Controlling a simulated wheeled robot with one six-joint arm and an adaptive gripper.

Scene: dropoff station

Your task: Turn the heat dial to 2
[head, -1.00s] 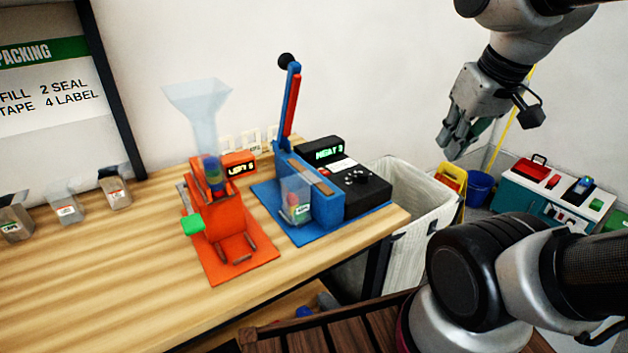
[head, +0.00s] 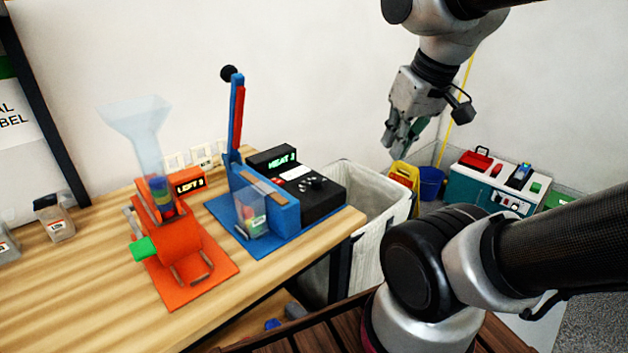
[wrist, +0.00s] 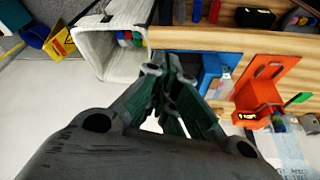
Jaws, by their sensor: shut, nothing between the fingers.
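The heat dial (head: 316,184) is a small black knob on top of the black control box (head: 322,203) of the blue sealer (head: 272,207). A green lit display (head: 282,161) behind it reads HEAT and a digit that looks like 3 but is blurred. My gripper (head: 392,148) points down, above and right of the sealer, well apart from the dial. Its fingers are closed together and empty, also in the wrist view (wrist: 165,72). The dial cannot be made out in the wrist view, where the blue sealer (wrist: 212,72) shows beyond the fingers.
An orange dispenser (head: 180,248) stands left of the sealer on the wooden table (head: 90,290). The sealer's tall blue lever (head: 237,115) rises at its left. A white bin (head: 372,215) stands past the table's right edge, below my gripper.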

